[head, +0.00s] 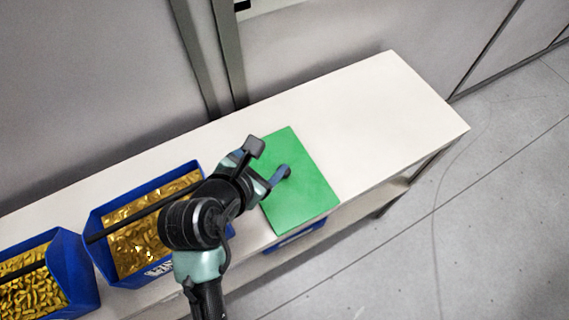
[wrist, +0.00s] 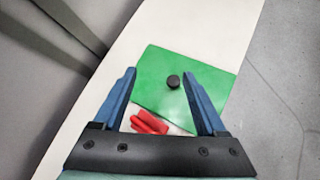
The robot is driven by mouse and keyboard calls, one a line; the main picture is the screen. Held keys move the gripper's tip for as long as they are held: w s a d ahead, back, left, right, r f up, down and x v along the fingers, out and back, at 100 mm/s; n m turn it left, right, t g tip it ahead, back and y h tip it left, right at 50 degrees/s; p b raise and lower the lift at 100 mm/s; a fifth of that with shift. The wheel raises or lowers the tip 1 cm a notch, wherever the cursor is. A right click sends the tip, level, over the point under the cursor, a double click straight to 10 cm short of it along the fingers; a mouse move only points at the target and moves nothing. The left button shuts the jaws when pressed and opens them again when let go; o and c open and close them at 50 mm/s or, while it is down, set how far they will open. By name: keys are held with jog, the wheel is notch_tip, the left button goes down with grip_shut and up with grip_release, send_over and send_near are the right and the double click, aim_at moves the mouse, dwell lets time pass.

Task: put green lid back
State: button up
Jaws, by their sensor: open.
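The green lid (head: 307,192) is a flat square plate at the bench's front edge, right of the filled bins. Its dark knob (wrist: 173,81) stands near its middle and shows between my fingers in the wrist view. My gripper (head: 268,161) is open and empty, above the lid's left part. In the wrist view my gripper (wrist: 159,71) has its two blue fingers spread either side of the knob, with no visible contact. A blue bin front (head: 296,241) shows under the lid's near edge. How the lid rests on it is unclear.
Two blue bins (head: 99,222) (head: 90,262) with gold pieces stand to the left. Red pieces (wrist: 149,123) lie beside the lid in the wrist view. The white bench (head: 380,110) is clear to the right. A grey wall runs behind.

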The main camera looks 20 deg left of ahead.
jog(key=s+f+n+g, duration=0.1)
jog(key=s+f+n, duration=0.2)
jog(key=f, duration=0.2)
send_over(274, 189)
jog(key=shift+h, duration=0.3)
notch_tip(274, 189, down, 5)
jog(key=shift+w+r+b, duration=0.1)
jog(key=shift+r+b, duration=0.05)
jog(key=shift+b, duration=0.25)
jog(key=shift+d+x, duration=0.2)
jog(key=shift+x, duration=2.7)
grip_shut()
